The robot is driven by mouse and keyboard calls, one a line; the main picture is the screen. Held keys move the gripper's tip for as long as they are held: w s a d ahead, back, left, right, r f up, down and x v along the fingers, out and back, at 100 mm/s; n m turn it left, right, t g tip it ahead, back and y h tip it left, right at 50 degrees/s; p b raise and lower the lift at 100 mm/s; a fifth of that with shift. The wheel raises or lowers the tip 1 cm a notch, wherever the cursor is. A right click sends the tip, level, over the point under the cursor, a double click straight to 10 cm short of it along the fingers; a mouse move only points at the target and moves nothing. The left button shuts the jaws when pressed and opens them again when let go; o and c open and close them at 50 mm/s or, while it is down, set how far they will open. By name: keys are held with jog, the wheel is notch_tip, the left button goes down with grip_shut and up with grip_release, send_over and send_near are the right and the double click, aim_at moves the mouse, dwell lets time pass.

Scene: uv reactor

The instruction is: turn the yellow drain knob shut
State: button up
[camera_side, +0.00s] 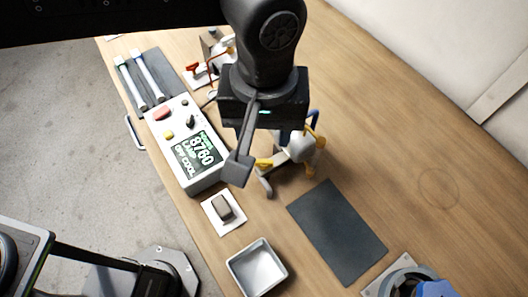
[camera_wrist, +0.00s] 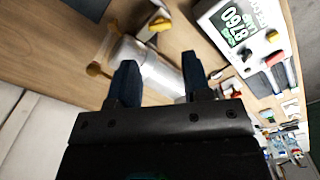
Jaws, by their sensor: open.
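The reactor is a pale grey cylinder (camera_side: 301,149) lying on a stand, with yellow parts around it. A yellow knob-like part (camera_side: 264,163) shows at its left, close to my gripper's visible finger; I cannot tell for sure that it is the drain knob. In the wrist view a bright yellow piece (camera_wrist: 160,24) lies beyond the cylinder (camera_wrist: 150,68), and a darker amber piece (camera_wrist: 97,70) is left of the fingers. My gripper (camera_wrist: 160,63) is open above the cylinder, its dark fingers apart with nothing clearly held. In the side view my gripper (camera_side: 262,150) hides part of the reactor.
A control box (camera_side: 188,143) with a lit display stands left of the reactor. In front are a switch on a white plate (camera_side: 223,211), an empty metal tray (camera_side: 258,268) and a dark mat (camera_side: 337,232). Two white tubes (camera_side: 143,80) lie behind. The table's right is clear.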

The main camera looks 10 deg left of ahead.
aim_at(264, 161)
notch_tip(264, 161, down, 8)
jog(key=shift+f, duration=0.15)
dwell(0.3)
jog(key=c, duration=0.7)
jog(key=shift+o, duration=0.2)
jog(key=shift+m, duration=0.4)
jog(key=m, duration=0.4)
jog(key=shift+m, duration=0.3)
jog(key=m, duration=0.5)
